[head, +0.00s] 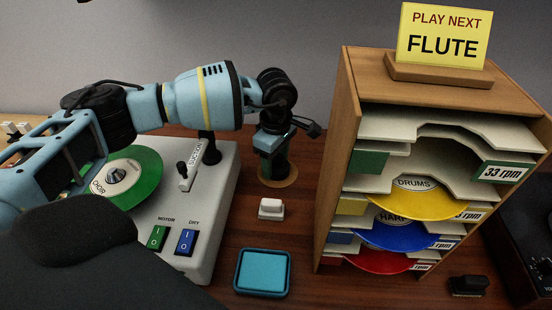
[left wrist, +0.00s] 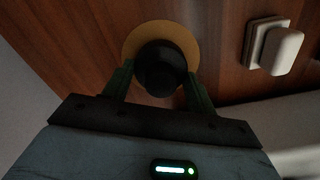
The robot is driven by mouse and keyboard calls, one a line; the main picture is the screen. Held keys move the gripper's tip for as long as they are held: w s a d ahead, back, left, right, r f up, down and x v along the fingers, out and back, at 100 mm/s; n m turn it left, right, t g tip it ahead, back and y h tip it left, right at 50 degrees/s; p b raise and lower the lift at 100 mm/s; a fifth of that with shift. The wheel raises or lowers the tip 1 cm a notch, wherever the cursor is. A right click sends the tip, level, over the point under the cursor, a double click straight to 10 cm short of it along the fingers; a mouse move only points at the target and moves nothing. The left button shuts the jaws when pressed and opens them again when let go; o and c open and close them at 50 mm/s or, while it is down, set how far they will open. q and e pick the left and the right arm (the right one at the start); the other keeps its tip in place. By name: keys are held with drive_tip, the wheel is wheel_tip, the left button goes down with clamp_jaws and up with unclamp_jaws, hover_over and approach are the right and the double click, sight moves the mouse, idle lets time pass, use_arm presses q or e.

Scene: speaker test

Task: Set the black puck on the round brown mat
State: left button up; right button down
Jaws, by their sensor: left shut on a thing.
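The round brown mat (head: 291,180) lies on the wooden table between the turntable and the record rack. My left gripper (head: 274,167) points down over it. In the left wrist view its two green fingers (left wrist: 160,86) are shut on the black puck (left wrist: 160,66). The mat (left wrist: 186,37) shows as a tan ring around the puck's far side and flanks. The puck's underside is hidden, so I cannot tell whether it touches the mat. In the head view the fingers largely hide the puck. My right gripper is in neither view.
A turntable (head: 205,225) with a green record (head: 135,182) stands left. A white block (head: 271,208) and a teal pad (head: 262,273) lie in front of the mat. The wooden rack (head: 345,130) of records, topped by a yellow sign (head: 443,36), stands close on the right.

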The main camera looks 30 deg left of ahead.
use_arm(q)
drive_tip(key=shift+f, duration=0.15)
drive_tip(key=o, duration=1.1)
wheel_tip(320, 180, up, 12)
drive_tip(key=shift+r, duration=0.2)
